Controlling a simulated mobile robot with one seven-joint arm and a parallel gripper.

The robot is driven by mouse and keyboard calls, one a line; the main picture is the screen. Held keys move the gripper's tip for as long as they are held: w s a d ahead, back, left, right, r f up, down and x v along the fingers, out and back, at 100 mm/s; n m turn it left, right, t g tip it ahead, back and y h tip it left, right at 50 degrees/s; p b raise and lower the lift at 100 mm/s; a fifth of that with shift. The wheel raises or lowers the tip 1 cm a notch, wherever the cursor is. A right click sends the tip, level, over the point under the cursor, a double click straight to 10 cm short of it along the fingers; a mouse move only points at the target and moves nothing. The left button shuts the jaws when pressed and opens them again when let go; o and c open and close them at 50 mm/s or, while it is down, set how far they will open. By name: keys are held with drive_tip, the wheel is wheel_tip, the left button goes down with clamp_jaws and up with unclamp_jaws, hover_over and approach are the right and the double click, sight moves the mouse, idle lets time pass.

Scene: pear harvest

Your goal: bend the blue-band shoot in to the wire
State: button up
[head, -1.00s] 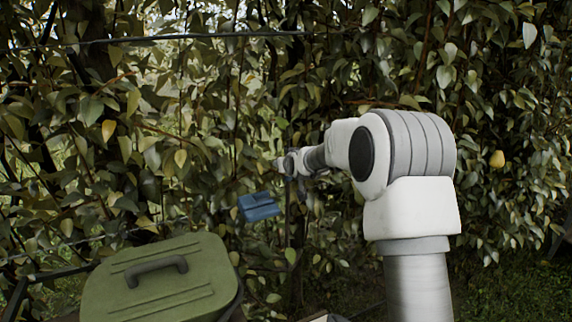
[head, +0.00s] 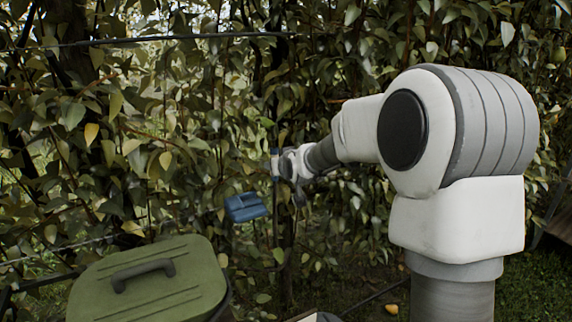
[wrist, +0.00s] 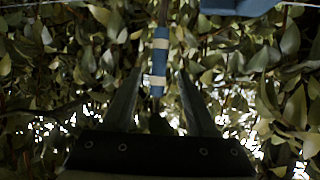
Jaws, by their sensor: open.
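The shoot with the blue band (wrist: 161,62) runs upright in the wrist view; the band has pale stripes. In the head view the band (head: 275,163) shows beside the tip of my arm. My gripper (wrist: 160,77) is open, one finger on each side of the band's lower part in the picture. Neither finger visibly presses on it, and I cannot tell how deep it sits between them. A dark wire (head: 150,42) crosses the upper left of the head view. A thin line also crosses the top of the wrist view.
A blue block-like object (head: 245,207) sits among the leaves left of my gripper, near it. A green lidded box (head: 150,285) stands at the lower left. A yellow pear (head: 391,309) lies on the ground. Dense foliage surrounds the gripper.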

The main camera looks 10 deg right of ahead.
drive_tip(key=p+v, duration=0.1)
drive_tip(key=v, duration=0.6)
drive_tip(key=shift+s+r, duration=0.2)
drive_tip(key=shift+s, duration=0.1)
